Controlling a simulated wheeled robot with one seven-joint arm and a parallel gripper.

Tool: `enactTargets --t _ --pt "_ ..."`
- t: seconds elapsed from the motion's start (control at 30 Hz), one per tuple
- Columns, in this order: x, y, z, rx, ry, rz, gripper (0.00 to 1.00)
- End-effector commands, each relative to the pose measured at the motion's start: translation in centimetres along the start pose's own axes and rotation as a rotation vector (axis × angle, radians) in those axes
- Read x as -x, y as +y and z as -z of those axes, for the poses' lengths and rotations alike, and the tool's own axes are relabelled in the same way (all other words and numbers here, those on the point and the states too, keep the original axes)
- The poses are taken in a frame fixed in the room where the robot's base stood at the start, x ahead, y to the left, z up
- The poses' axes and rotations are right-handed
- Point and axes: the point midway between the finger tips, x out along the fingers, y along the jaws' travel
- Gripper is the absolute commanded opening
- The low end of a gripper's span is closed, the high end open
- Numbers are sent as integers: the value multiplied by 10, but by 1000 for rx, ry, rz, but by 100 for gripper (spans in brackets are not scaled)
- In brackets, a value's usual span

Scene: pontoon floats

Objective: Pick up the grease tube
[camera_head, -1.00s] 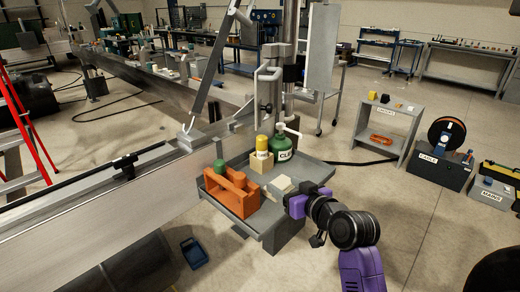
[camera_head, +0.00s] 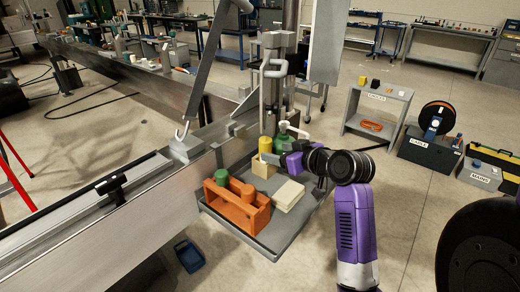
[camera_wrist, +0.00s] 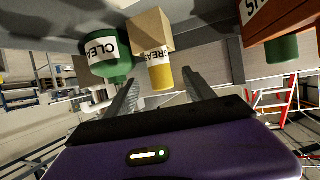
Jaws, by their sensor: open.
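The grease tube (camera_head: 265,144) is yellow and stands upright in a tan block (camera_head: 262,168) on the grey tray. In the wrist view, which is upside down, the yellow tube (camera_wrist: 161,76) bears a white label reading "GREA", and its lower end is in the tan block (camera_wrist: 151,30). My gripper (camera_head: 268,157) is at the right side of the tube in the head view. In the wrist view my gripper (camera_wrist: 161,88) has its two fingers apart, with the tube ahead between them. I cannot tell whether either finger touches the tube.
A green bottle (camera_wrist: 108,62) labelled "CLEA" stands close beside the tube, near one finger. An orange caddy (camera_head: 235,210) with green and orange cylinders and a pale box (camera_head: 288,196) share the tray (camera_head: 273,240). A grey beam (camera_head: 90,240) runs along the tray's left.

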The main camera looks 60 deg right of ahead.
Motion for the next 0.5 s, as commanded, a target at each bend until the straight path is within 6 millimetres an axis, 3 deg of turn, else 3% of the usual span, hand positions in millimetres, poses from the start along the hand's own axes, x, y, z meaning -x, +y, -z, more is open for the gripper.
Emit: enactTargets --t 0.5 --pt "-62 1 0 0 0 1 62"
